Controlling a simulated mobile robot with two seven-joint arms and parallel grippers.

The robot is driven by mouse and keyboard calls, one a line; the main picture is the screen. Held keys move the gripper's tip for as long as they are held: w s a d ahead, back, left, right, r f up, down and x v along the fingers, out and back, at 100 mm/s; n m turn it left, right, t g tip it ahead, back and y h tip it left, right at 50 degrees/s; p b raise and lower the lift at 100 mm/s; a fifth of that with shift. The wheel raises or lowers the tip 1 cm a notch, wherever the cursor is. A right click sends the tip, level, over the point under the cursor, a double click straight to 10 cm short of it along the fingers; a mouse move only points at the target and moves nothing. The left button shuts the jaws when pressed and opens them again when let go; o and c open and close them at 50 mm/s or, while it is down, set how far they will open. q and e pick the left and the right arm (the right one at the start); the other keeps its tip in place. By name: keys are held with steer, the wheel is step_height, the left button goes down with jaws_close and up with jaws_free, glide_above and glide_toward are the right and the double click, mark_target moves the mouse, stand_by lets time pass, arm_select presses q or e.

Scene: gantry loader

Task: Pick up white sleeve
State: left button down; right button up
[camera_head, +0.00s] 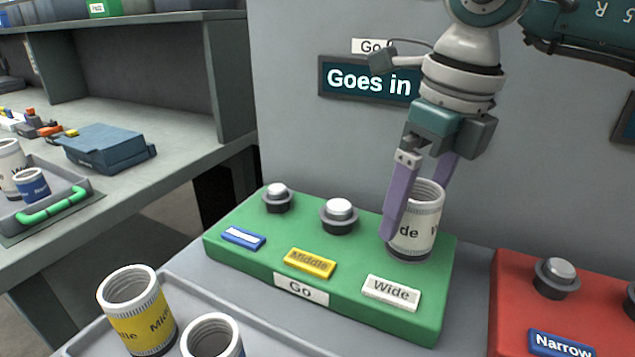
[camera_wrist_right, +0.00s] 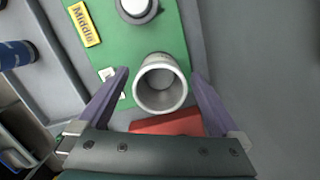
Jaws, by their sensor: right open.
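The white sleeve (camera_head: 416,222), lettered "Wide", stands upright at the right end of the green "Go" block (camera_head: 330,255), behind the white "Wide" label (camera_head: 391,292). My right gripper (camera_head: 420,205) is open, with its purple fingers on either side of the sleeve. In the right wrist view the sleeve's round open mouth (camera_wrist_right: 161,83) sits between the two spread fingertips (camera_wrist_right: 160,75), with gaps showing on both sides. My left gripper is not in view.
A yellow "Middle" sleeve (camera_head: 139,312) and a blue-marked sleeve (camera_head: 212,338) stand in the grey tray at the front. Two bare pegs (camera_head: 339,214) rise from the green block. A red block (camera_head: 530,310) lies to the right. A wall stands close behind the gripper.

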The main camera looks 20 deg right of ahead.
steer(key=shift+w+a+f, duration=0.1)
steer(key=shift+w+f, duration=0.1)
steer(key=shift+f, duration=1.05)
steer(key=shift+r, duration=0.1)
jaws_close()
